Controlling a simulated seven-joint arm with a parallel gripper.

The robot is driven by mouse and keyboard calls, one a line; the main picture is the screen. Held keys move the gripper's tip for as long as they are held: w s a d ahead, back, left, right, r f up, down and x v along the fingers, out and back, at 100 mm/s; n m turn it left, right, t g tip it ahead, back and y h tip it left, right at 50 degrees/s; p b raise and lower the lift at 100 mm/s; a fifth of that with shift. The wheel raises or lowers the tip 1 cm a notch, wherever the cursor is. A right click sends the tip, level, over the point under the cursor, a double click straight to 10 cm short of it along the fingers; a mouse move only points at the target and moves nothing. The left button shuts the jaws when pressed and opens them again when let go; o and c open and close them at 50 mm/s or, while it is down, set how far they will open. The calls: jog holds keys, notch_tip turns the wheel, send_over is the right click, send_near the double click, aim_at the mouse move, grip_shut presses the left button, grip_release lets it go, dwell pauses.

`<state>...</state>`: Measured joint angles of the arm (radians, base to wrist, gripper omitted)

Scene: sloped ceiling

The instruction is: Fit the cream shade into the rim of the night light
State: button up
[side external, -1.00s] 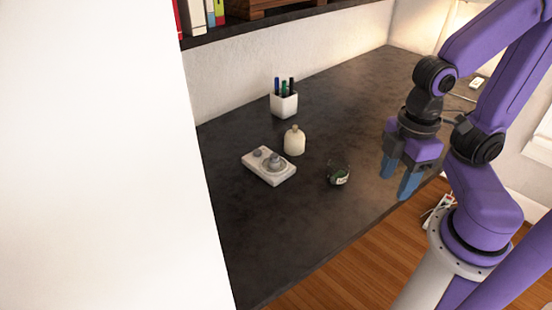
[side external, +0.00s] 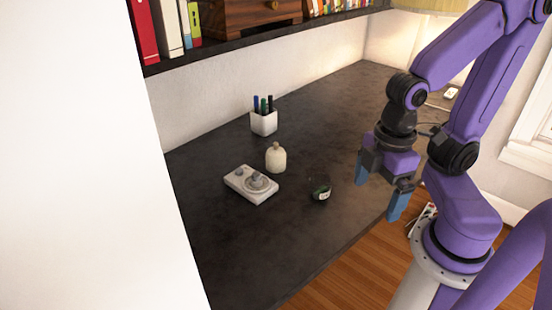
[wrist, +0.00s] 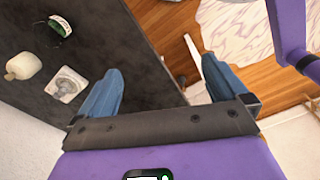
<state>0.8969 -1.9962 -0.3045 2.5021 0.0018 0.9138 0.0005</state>
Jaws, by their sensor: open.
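The cream shade (side external: 276,158), a small rounded dome with a knob on top, stands upright on the dark desk. The night light (side external: 250,185) is a flat pale base with a round grey rim and a smaller knob, just in front of the shade and apart from it. In the wrist view the shade (wrist: 22,66) and night light (wrist: 66,86) lie at the left, beyond the left finger. My gripper (side external: 378,200) is open and empty, with blue fingers spread, above the desk's front edge, well right of both. The wrist view also shows my gripper (wrist: 163,70) empty.
A white pen cup (side external: 264,123) stands behind the shade. A bookshelf (side external: 210,38) overhangs the back. The desk (side external: 225,250) is bare in front.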

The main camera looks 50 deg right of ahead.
jog(key=shift+w, duration=0.1)
jog(key=w+a+r+m, duration=0.1)
jog(key=w+a+m, duration=0.1)
jog(key=w+m, duration=0.35)
jog(key=w+a+r+m, duration=0.1)
jog(key=w+a+m, duration=0.15)
jog(key=w, duration=0.55)
jog(key=m, duration=2.3)
send_over(276, 148)
notch_tip(276, 148, down, 6)
jog(key=f, duration=1.1)
jog(key=shift+w+d+f, duration=0.1)
jog(key=shift+w+f, duration=0.15)
jog(key=shift+f, duration=0.15)
jog(key=shift+w+d+f, duration=0.1)
jog(key=shift+f, duration=1.25)
jog(key=shift+d+f, duration=0.1)
jog(key=shift+f, duration=1.25)
jog(key=c, duration=0.9)
